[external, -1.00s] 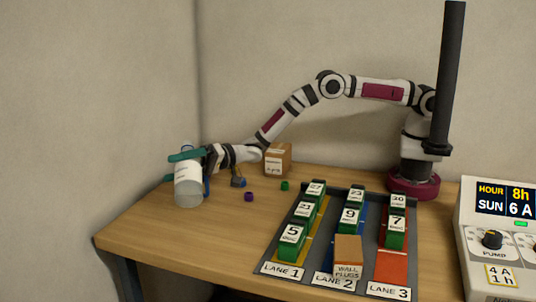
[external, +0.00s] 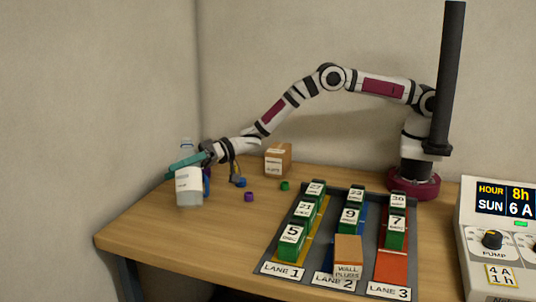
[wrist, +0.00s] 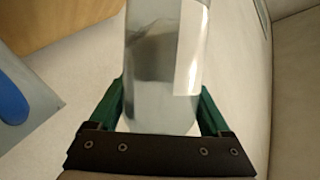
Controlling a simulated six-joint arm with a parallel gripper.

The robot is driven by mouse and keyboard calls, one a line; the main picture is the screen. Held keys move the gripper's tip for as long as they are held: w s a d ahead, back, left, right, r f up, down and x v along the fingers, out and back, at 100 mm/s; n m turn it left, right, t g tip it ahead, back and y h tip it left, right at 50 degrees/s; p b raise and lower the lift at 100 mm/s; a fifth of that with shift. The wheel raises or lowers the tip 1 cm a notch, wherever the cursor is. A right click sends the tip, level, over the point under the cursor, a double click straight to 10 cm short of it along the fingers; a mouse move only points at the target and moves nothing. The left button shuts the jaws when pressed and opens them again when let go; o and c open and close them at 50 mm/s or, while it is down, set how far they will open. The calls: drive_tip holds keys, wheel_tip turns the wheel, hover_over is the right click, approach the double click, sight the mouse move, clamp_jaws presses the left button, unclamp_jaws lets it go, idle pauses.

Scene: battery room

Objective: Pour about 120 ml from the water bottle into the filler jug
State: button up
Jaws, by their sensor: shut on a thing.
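The water bottle (external: 189,192) is clear with a white label and stands nearly upright at the left end of the table. My gripper (external: 184,165) is shut on it, with teal fingers around its upper body. I cannot tell whether its base touches the table. In the wrist view the bottle (wrist: 158,75) sits between both fingers. The filler jug cannot be made out clearly; a narrow blue piece (external: 207,183) shows just right of the bottle, partly hidden, and may be part of it.
A cardboard box (external: 278,160) stands behind, with small blue (external: 240,183), purple (external: 249,197) and green (external: 285,186) pieces near it. A lane tray (external: 273,253) with numbered green blocks fills the front right. A control unit (external: 500,245) stands at far right.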

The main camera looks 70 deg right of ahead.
sight(178, 182)
drive_tip(key=shift+s+a+r+n+h, duration=0.1)
drive_tip(key=shift+a+n+h, duration=0.1)
drive_tip(key=shift+n+h, duration=0.55)
wheel_tip(178, 182, down, 3)
drive_tip(key=shift+f+n+h, duration=0.1)
drive_tip(key=shift+n+h, duration=0.55)
drive_tip(key=shift+n, duration=0.6)
drive_tip(key=shift+w+d+f+n+h, duration=0.1)
drive_tip(key=shift+w+f+n+h, duration=0.2)
drive_tip(key=shift+n+h, duration=0.45)
drive_tip(key=shift+t, duration=0.3)
